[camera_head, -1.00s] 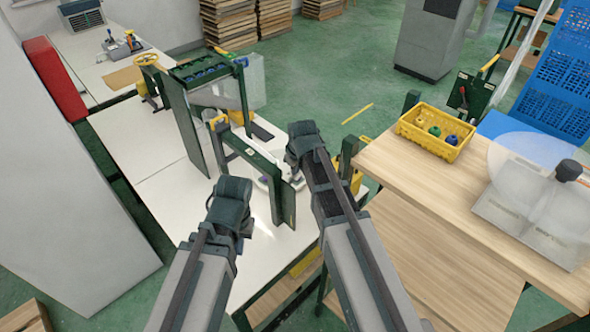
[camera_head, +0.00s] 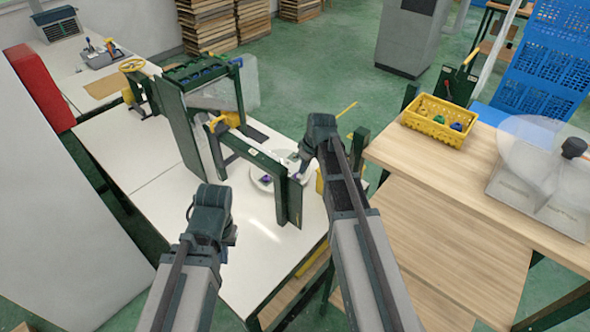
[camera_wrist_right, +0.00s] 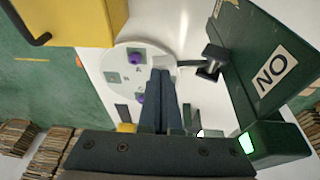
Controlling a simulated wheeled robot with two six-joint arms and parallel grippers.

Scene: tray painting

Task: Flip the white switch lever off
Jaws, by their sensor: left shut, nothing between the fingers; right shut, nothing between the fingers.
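In the right wrist view, the white end of the switch lever (camera_wrist_right: 164,61) sits on a dark rod that runs to a bracket on a dark green panel (camera_wrist_right: 245,60). In the head view, my right gripper (camera_head: 304,156) is by the right end of the green frame (camera_head: 250,150), where the lever is mostly hidden. My left gripper (camera_head: 190,212) is shut and empty, left of the frame.
A white round plate (camera_wrist_right: 122,62) with purple knobs lies below the fingers. A green lamp (camera_wrist_right: 246,143) glows beside the panel. A yellow box (camera_wrist_right: 85,20) stands close by. A yellow crate (camera_head: 440,120) is on the wooden table (camera_head: 450,180). The white table's front (camera_head: 250,255) is clear.

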